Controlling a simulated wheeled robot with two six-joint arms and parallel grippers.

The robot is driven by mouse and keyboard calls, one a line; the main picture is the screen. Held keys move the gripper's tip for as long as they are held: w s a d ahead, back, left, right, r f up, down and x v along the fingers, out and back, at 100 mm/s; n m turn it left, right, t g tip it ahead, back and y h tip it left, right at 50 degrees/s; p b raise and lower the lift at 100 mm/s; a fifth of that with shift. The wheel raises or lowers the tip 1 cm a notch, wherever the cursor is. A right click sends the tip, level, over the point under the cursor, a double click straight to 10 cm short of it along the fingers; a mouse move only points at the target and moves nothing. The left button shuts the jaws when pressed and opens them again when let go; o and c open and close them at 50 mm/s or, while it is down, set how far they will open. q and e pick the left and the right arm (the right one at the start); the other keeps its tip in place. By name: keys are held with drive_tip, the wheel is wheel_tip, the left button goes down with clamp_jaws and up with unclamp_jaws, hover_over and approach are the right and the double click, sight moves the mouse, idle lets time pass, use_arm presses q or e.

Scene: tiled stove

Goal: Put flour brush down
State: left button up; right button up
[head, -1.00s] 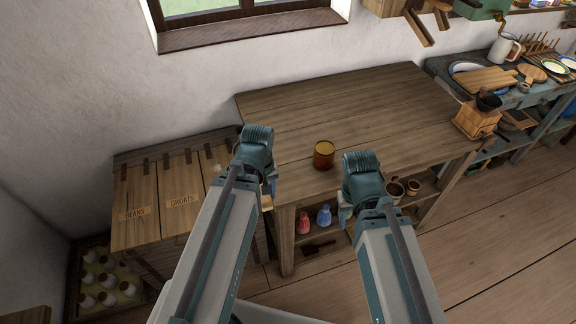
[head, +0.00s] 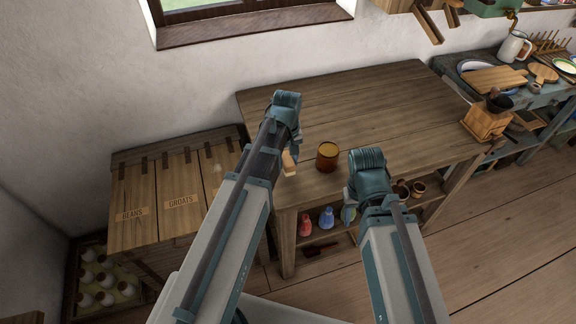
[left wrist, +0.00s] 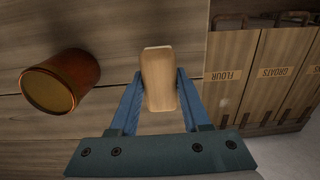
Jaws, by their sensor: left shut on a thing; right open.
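The flour brush shows as a pale wooden block in the left wrist view (left wrist: 159,78), and its end shows in the head view (head: 289,162). My left gripper (left wrist: 160,82) is shut on it, with a blue finger on each side. In the head view my left gripper (head: 288,150) is over the front left part of the wooden table (head: 350,110). Whether the brush touches the tabletop I cannot tell. My right gripper (head: 349,212) is open at the table's front edge, its fingers partly hidden by its wrist.
An amber cup (head: 327,156) stands on the table just right of the brush. Labelled bins (head: 165,190) stand left of the table. The back and middle of the tabletop are clear.

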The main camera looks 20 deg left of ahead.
sight(287, 167)
use_arm(q)
drive_tip(key=shift+d+f+b, duration=0.1)
drive_tip(key=shift+f+b, duration=1.65)
drive_tip(key=shift+f, duration=0.25)
drive_tip(key=o, duration=1.2)
drive_tip(key=shift+r, duration=0.1)
drive_tip(key=shift+r, duration=0.15)
wheel_tip(287, 167, up, 12)
drive_tip(key=p, duration=1.2)
drive_tip(key=s+d+m+y, duration=0.1)
drive_tip(key=s+d+m, duration=0.9)
drive_tip(key=s, duration=0.4)
drive_tip(key=shift+s+d+m, duration=0.15)
drive_tip(key=shift+s+m, duration=0.05)
drive_tip(key=shift+m, duration=0.1)
